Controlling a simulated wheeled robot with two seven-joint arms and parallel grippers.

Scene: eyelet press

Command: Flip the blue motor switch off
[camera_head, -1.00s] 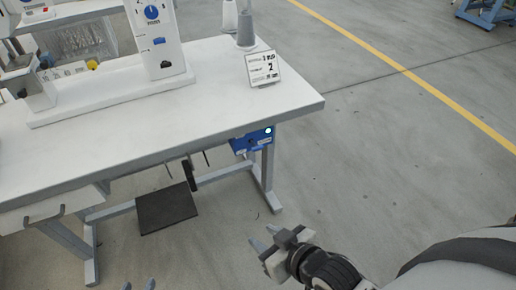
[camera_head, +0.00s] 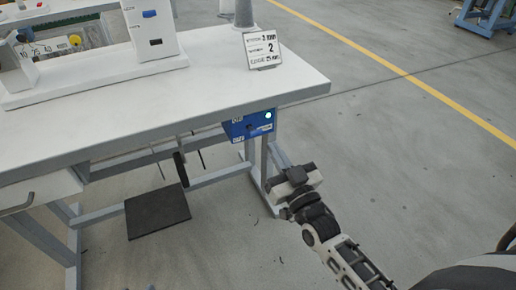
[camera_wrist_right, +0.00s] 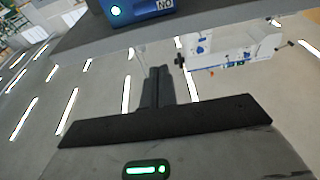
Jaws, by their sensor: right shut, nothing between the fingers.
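The blue motor switch box (camera_head: 250,126) hangs under the table's right end, with a small lit lamp on its face. It also shows at the top edge of the right wrist view (camera_wrist_right: 148,6), partly cut off, with the lamp glowing. The switch lever itself is too small to make out. My right gripper (camera_head: 275,172) is below and a little right of the box, apart from it. Its fingers (camera_wrist_right: 157,86) are shut and empty.
The white tabletop (camera_head: 215,80) overhangs the box. A grey table leg (camera_head: 256,160) stands beside my right gripper. A black pedal (camera_head: 157,211) is below the table. A sign card (camera_head: 262,49) and the white press (camera_head: 152,30) stand on top.

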